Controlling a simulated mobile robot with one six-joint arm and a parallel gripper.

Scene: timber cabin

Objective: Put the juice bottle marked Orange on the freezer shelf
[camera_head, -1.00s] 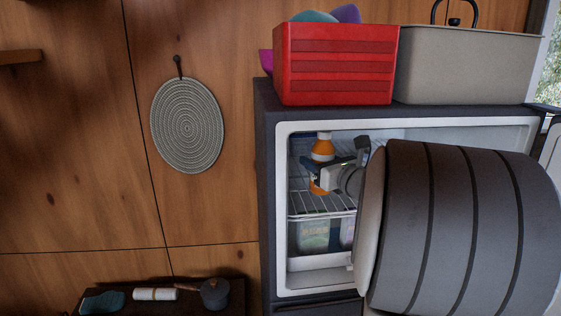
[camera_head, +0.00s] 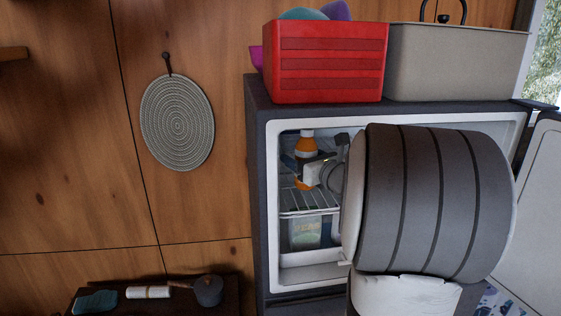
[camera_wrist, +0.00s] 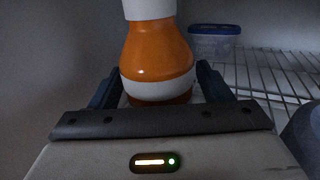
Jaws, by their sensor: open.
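The orange juice bottle (camera_head: 306,146), with a white cap and pale band, stands upright on the wire shelf (camera_head: 309,201) inside the open freezer. In the wrist view the bottle (camera_wrist: 157,52) is close up; no label text is readable. My gripper (camera_head: 310,168) is open at the bottle, low on its body. In the wrist view its dark blue fingers (camera_wrist: 156,84) stand on either side of the bottle, whose lower part is hidden behind the gripper body. The shelf (camera_wrist: 265,72) also shows there.
A lidded plastic tub (camera_wrist: 214,42) with a blue lid is behind the bottle. A clear container (camera_head: 304,231) sits below the shelf. The freezer door (camera_head: 540,210) stands open at right. A red crate (camera_head: 328,62) and beige bin (camera_head: 455,65) are on top.

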